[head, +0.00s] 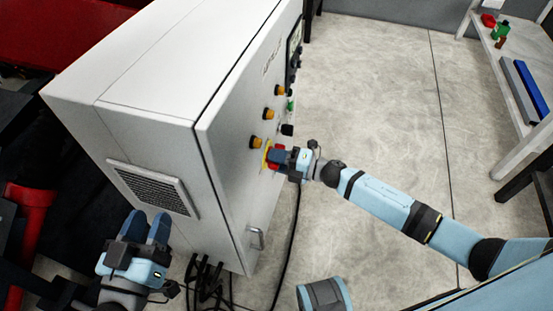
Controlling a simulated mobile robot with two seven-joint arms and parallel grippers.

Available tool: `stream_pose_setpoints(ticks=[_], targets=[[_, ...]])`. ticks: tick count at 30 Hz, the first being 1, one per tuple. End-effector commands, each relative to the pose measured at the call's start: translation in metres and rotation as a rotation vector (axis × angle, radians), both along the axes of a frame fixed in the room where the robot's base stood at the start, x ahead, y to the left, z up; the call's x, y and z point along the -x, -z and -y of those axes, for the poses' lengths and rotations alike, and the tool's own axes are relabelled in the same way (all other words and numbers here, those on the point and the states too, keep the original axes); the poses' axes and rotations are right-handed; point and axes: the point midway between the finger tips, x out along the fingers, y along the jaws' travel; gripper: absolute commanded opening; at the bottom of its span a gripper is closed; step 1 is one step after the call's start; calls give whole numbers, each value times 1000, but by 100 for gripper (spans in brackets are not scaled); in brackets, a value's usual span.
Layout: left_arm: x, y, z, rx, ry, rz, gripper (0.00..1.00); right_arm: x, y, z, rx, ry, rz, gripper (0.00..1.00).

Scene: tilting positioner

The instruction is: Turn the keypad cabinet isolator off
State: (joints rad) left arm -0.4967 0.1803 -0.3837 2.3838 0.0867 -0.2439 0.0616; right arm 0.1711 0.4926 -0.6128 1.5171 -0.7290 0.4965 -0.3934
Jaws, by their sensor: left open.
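The grey keypad cabinet (225,150) stands tilted in the picture, its front panel facing right. On the panel, the isolator (266,157) shows as a yellow plate with bits of red at its handle. My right gripper (275,157) is at the isolator, its dark fingers over the handle and hiding most of it. I cannot tell whether the fingers are closed on the handle, nor the handle's angle. My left gripper (148,226) is open and empty, low in front of the cabinet's vented side, apart from it.
Several orange-yellow knobs (255,142), a black knob (288,130) and a dark keypad or display (294,50) sit on the panel. A door handle (256,238) is low on it. Black cables (205,275) hang below.

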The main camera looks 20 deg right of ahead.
Motion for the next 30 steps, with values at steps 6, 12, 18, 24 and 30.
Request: stream_pose_setpoints(ticks=[6, 12, 18, 24, 30], targets=[[3, 3, 0, 3, -3, -12, 43, 0, 0, 0, -1, 0, -2, 49], [4, 5, 0, -1, -2, -19, 43, 2, 0, 4, 0, 1, -2, 49], [2, 7, -4, -32, -5, -40, 43, 20, 0, 30, 1, 2, -6, 49], [1, 23, -9, -77, -13, -101, 43, 47, -1, 69, 1, 1, -4, 49], [3, 34, -15, -99, -32, -150, 43, 67, 0, 99, 0, 0, -4, 49]])
